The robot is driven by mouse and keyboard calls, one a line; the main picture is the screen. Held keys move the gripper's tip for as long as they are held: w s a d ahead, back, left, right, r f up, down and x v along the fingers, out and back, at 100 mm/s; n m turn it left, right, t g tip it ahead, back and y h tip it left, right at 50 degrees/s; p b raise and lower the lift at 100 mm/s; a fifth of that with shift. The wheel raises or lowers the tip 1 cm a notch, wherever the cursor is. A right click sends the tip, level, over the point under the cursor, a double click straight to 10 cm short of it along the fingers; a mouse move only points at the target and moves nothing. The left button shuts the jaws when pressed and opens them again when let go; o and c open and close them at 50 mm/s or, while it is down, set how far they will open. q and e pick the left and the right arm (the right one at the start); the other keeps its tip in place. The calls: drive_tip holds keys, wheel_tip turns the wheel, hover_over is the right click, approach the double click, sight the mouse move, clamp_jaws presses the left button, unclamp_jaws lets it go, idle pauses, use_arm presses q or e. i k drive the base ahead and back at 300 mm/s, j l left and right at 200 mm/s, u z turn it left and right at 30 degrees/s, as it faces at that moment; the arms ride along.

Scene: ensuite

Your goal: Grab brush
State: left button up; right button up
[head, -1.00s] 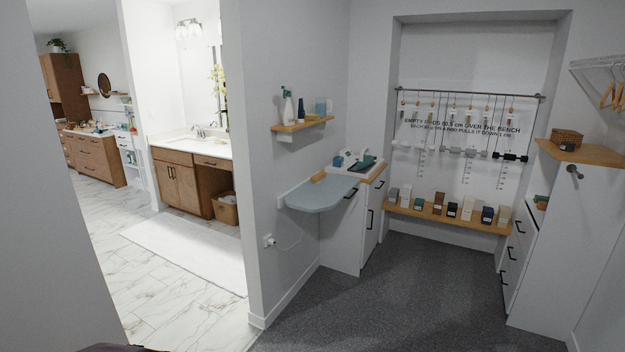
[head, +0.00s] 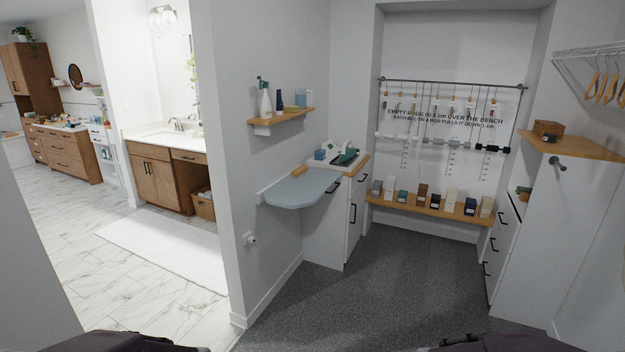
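I cannot make out a brush for certain. A small wooden-coloured block (head: 299,171) lies at the back edge of the grey-blue fold-out board (head: 290,192), against the wall; it is too small to tell whether it is a brush. Dark parts of my two arms show at the bottom edge, one at left and one at right. Neither gripper is in view.
A white tray (head: 322,164) with small items sits on the cabinet beside the board. A wall shelf (head: 282,117) holds bottles. A low wooden bench (head: 420,206) with several small boxes stands at the back under hanging rods. The dark carpet (head: 370,285) is clear.

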sight(299, 171)
drive_tip(key=i+l+z, duration=0.3)
drive_tip(key=i, duration=0.75)
drive_tip(key=i+j+z, duration=0.1)
drive_tip(key=i+z, duration=0.15)
drive_tip(key=i, duration=0.8)
drive_tip(key=i+u, duration=0.3)
drive_tip(key=i+l+u, duration=0.25)
drive_tip(key=i, duration=0.2)
drive_tip(key=i+l+u, duration=0.15)
drive_tip(key=i+u, duration=0.4)
drive_tip(key=u, duration=0.15)
drive_tip(key=i+u, duration=0.25)
drive_tip(key=u, duration=0.2)
drive_tip(key=i+l+u, duration=0.2)
drive_tip(key=u, duration=0.2)
drive_tip(key=i+l+u, duration=0.2)
drive_tip(key=u, duration=0.2)
drive_tip(key=i+l+u, duration=0.15)
drive_tip(key=l+u, duration=0.15)
drive_tip(key=u, duration=0.15)
